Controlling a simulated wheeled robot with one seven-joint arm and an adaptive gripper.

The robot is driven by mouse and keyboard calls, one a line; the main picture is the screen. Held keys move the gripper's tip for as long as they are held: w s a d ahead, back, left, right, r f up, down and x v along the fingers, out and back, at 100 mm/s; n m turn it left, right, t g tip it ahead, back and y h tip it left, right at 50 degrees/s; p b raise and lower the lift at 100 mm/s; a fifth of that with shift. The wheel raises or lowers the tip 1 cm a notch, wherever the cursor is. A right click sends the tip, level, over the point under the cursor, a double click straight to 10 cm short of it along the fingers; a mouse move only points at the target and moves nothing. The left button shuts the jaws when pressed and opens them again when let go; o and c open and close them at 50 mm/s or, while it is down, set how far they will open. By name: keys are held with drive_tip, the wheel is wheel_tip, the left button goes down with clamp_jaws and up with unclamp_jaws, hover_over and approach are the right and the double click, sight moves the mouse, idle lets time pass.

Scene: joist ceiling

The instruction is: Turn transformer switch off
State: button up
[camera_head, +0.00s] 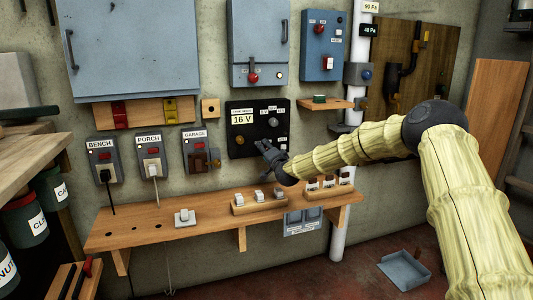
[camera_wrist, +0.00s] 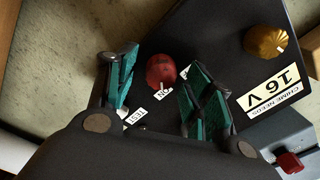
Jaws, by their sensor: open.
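The black transformer panel (camera_head: 233,106) hangs on the wall and carries a "CHIME NEEDS 16 V" label and a brass knob (camera_head: 239,140). In the wrist view the panel (camera_wrist: 205,35) is turned nearly upside down, with the brass knob (camera_wrist: 265,41) at the right. A red knob (camera_wrist: 160,69) shows between my fingers, close to labels reading "ON" and "TEST". My gripper (camera_head: 265,147) is in front of the panel's lower right part. In the wrist view my gripper (camera_wrist: 157,78) is open, its teal-padded fingers on either side of the red knob. Contact cannot be told.
A wooden shelf (camera_head: 140,229) below holds switch blocks. The BENCH (camera_head: 102,160), PORCH (camera_head: 151,155) and GARAGE (camera_head: 197,150) boxes are on the left. Blue cabinets (camera_head: 130,50) are above, and a white pipe (camera_head: 357,75) stands at the right.

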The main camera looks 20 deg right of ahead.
drive_tip(key=c, duration=1)
drive_tip(key=shift+n+p, duration=5.15)
drive_tip(key=shift+n, duration=2.75)
drive_tip(key=shift+s, duration=0.1)
